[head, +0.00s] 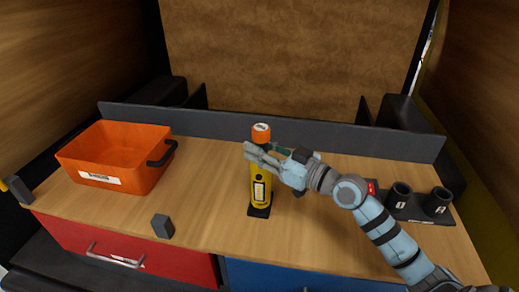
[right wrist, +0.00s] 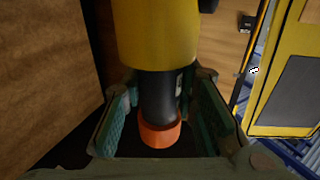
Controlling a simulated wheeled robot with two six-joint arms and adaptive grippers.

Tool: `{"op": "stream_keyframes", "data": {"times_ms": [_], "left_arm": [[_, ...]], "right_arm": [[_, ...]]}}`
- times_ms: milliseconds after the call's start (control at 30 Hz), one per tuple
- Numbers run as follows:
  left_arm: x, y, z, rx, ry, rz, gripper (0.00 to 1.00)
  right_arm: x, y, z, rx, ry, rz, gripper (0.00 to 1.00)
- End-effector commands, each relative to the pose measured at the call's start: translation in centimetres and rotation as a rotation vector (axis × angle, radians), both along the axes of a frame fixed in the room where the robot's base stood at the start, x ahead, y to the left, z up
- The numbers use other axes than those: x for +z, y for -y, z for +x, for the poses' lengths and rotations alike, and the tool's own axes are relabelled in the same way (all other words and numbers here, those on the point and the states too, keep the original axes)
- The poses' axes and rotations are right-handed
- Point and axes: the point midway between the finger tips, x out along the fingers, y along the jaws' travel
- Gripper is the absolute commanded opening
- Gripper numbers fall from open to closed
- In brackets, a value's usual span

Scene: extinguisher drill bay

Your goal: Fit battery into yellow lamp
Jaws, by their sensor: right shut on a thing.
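The yellow lamp (head: 260,192) stands upright on a small dark base on the wooden worktop, near the middle. Above it is the battery's orange end (head: 261,133), with a white mark on top. My right gripper (head: 257,155) reaches in from the right, shut around the part between the orange end and the yellow body. In the right wrist view the battery (right wrist: 160,98) is a black cylinder between the green finger pads, in line with the yellow lamp body (right wrist: 153,30). How far the battery sits inside the lamp is hidden. My left gripper is out of view.
An orange bin (head: 115,165) stands at the left of the worktop. A small grey block (head: 162,226) lies near the front edge. A dark holder (head: 412,212) with two round sockets is at the right, near my right arm. The worktop between bin and lamp is clear.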

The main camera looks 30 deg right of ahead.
Motion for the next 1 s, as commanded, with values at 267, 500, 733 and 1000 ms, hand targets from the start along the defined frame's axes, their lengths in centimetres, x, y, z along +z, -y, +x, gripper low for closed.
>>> {"op": "stream_keyframes", "data": {"times_ms": [267, 500, 733, 1000], "left_arm": [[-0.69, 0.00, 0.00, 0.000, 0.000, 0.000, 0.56], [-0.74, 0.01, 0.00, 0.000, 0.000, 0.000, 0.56], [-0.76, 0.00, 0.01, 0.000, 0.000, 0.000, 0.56], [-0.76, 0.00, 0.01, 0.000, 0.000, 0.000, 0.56]], "right_arm": [[-0.31, 0.05, 0.10, 0.001, 0.001, 0.000, 0.00], [-0.35, -0.04, 0.13, 0.002, 0.001, 0.000, 0.50], [-0.41, -0.02, 0.13, 0.002, 0.001, -0.001, 0.50], [-0.40, -0.01, 0.11, 0.001, 0.001, 0.000, 0.50]]}}
